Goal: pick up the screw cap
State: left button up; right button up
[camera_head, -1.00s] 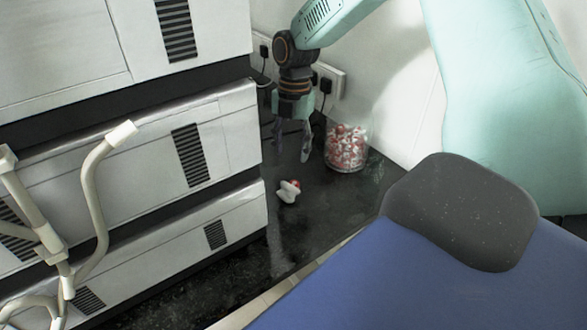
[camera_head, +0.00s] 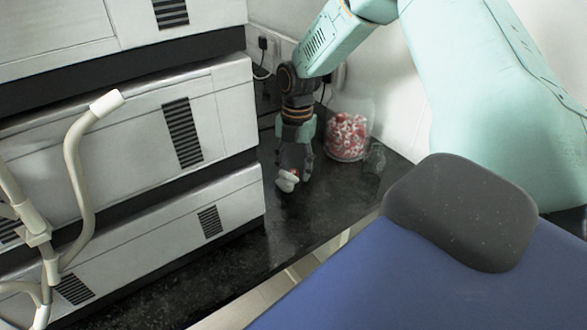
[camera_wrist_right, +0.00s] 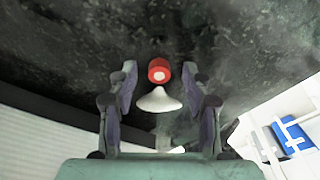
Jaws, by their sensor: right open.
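The screw cap (camera_head: 287,182) is a small piece with a white flared body and a red end, low on the dark worktop. In the right wrist view its white flared part (camera_wrist_right: 158,101) and red end (camera_wrist_right: 159,68) lie between the fingers. My right gripper (camera_head: 294,176) is open and lowered at the cap, with a finger to each side of it. In the right wrist view gaps show between the cap and both fingers of the gripper (camera_wrist_right: 160,75). My left gripper is not in view.
A clear jar (camera_head: 348,137) of red and white pieces stands right of my right gripper. White stacked units (camera_head: 215,105) with black vents rise close on the left. A cream bent tube (camera_head: 75,170) is at far left. A grey cushion (camera_head: 460,210) lies on a blue surface (camera_head: 430,285).

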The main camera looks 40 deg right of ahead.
aim_at(294, 171)
jog(key=shift+w, duration=0.1)
jog(key=shift+r, duration=0.15)
jog(key=c, duration=0.8)
jog(key=shift+o, duration=0.2)
jog(key=shift+a, duration=0.1)
notch_tip(294, 171, up, 10)
jog(key=p, duration=0.2)
jog(key=shift+p, duration=0.35)
